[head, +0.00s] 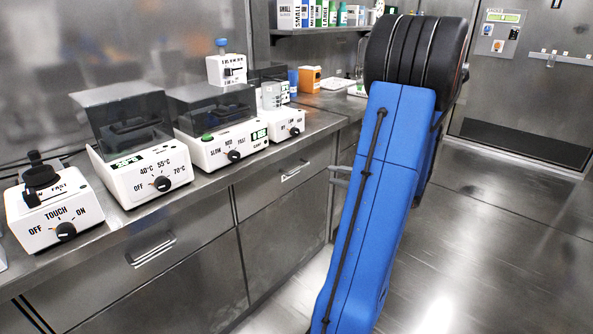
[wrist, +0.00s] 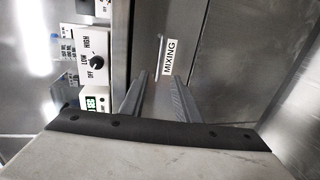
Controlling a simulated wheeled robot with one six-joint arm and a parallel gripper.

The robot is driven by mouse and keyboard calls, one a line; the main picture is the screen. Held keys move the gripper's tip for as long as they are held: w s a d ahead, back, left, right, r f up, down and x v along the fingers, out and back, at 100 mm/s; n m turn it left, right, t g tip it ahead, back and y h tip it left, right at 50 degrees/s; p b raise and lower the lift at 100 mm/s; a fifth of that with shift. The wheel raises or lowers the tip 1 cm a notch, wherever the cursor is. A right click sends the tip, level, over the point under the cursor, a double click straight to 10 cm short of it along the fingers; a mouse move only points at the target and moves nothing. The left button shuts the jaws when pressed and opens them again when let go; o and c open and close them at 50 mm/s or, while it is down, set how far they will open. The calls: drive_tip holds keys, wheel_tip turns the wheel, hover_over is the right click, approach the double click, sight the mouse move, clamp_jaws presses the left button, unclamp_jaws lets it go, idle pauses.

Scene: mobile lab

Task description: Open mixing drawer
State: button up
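The mixing drawer shows in the wrist view as a grey metal front with a white label reading "MIXING" (wrist: 170,58). My gripper (wrist: 156,97) points at this front with its two grey fingers spread apart and nothing seen between them. The label lies just beyond the fingertips, between them and slightly to the right. In the head view my gripper (head: 339,175) shows only as grey fingers sticking out left from behind my blue arm, close to the cabinet fronts. My arm hides much of the cabinet there.
The steel counter (head: 205,185) carries several white lab devices with dials, such as the heater (head: 140,175). The floor (head: 500,220) at right is clear.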

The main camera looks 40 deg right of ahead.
sight(302, 168)
drive_tip(key=x, duration=1.7)
drive_tip(key=shift+w+d+f, duration=0.1)
drive_tip(key=shift+w, duration=0.05)
clamp_jaws()
